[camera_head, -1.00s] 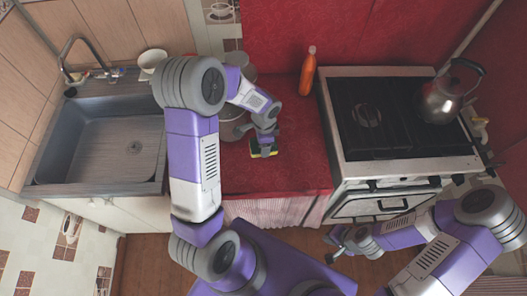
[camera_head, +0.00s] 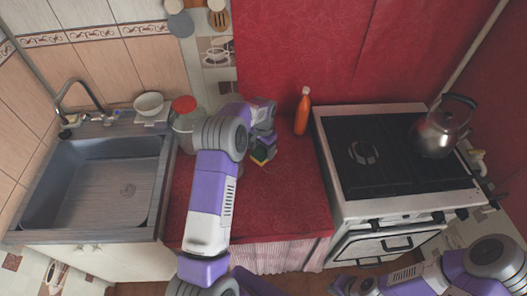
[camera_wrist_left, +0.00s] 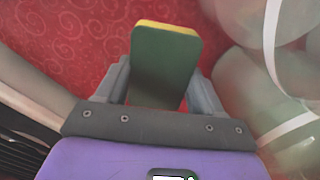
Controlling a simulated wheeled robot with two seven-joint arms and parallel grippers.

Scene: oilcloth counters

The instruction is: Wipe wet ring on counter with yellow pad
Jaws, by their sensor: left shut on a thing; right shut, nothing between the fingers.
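The yellow pad (camera_head: 260,156) has a dark green side and sits between the fingers of my left gripper (camera_head: 264,150) over the red counter (camera_head: 285,200). In the left wrist view the pad (camera_wrist_left: 163,60) stands out from the left gripper (camera_wrist_left: 160,90), its green face showing and a yellow edge at its far end. The left gripper is shut on it. I cannot tell whether the pad touches the counter. I cannot make out the wet ring; my left arm covers part of the counter. My right gripper (camera_head: 345,286) is shut and empty, low at the picture's bottom edge.
A jar with a red lid (camera_head: 184,105) stands left of my left arm. Clear glassware (camera_wrist_left: 270,80) is close to the right of the pad in the wrist view. An orange bottle (camera_head: 302,113) stands behind, near the stove (camera_head: 400,195) with a kettle (camera_head: 437,132). The sink (camera_head: 95,190) is left.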

